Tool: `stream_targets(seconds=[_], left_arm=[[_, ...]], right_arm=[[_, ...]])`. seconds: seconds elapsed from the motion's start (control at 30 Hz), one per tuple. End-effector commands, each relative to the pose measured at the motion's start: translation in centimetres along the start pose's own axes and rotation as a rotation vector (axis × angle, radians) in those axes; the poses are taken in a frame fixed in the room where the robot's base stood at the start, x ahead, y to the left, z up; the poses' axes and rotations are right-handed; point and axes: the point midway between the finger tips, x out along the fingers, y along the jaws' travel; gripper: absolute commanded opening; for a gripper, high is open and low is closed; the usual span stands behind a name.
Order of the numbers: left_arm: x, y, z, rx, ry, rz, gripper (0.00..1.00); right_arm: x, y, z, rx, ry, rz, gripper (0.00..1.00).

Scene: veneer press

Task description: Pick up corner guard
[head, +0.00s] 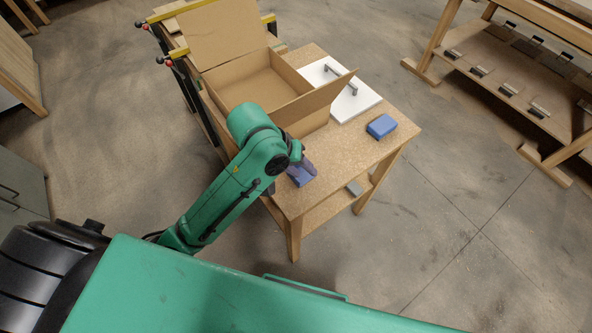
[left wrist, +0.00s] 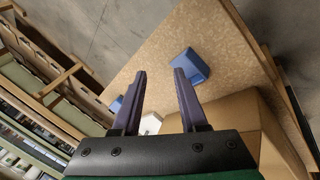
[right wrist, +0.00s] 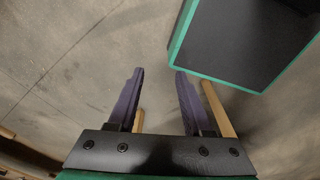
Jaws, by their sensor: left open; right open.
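One blue corner guard (head: 302,175) lies on the near edge of the wooden table (head: 345,160), partly hidden by my left gripper (head: 307,162). It also shows in the left wrist view (left wrist: 189,66), beyond and beside the right-hand fingertip. My left gripper is open and empty above the table, its fingers apart (left wrist: 160,71). A second blue guard (head: 381,126) lies near the table's right corner, partly hidden behind a finger in the left wrist view (left wrist: 116,105). My right gripper (right wrist: 159,70) is open and empty over bare floor, out of the head view.
An open cardboard box (head: 315,105) stands left of the guards, one flap leaning over the table. A white panel with a handle (head: 358,104) lies behind it. Yellow-barred clamps (head: 180,52) stand at the far left. A wooden rack (head: 520,75) stands right across clear floor.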

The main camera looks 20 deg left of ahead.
Motion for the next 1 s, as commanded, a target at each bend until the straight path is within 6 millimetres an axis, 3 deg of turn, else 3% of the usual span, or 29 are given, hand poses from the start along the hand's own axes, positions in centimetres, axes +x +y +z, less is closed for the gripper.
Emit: stream_targets(seconds=[0.1, 0.17, 0.33, 0.47, 0.57, 0.8, 1.0], left_arm=[[-1.0, 2.8, -0.8, -0.122, -0.058, -0.038, 0.42], [-1.8, 3.5, -1.1, -0.221, -0.085, -0.096, 0.42], [-4.5, 2.2, -2.4, -0.575, -0.071, -0.349, 0.42], [-5.8, 1.0, -2.9, -0.733, -0.032, -0.451, 0.42], [-4.8, 0.3, -2.6, -0.761, -0.029, -0.468, 0.42], [0.6, -2.0, -1.5, -0.759, -0.03, -0.464, 0.42], [3.1, -2.9, -1.2, -0.757, -0.029, -0.46, 0.42]], right_arm=[[-0.1, -0.1, -0.2, 0.0, 0.004, -0.002, 0.5], [-0.1, 0.0, -0.2, -0.001, 0.003, 0.0, 0.5], [-0.2, 0.8, 0.2, 0.001, -0.003, 0.01, 0.5], [-0.2, 1.1, 0.3, 0.003, -0.005, 0.015, 0.5], [-0.3, 1.1, 0.3, 0.003, -0.005, 0.015, 0.5], [-0.6, 1.0, 0.4, 0.003, -0.007, 0.014, 0.5], [-1.0, 1.0, 0.4, 0.002, -0.008, 0.014, 0.5]])
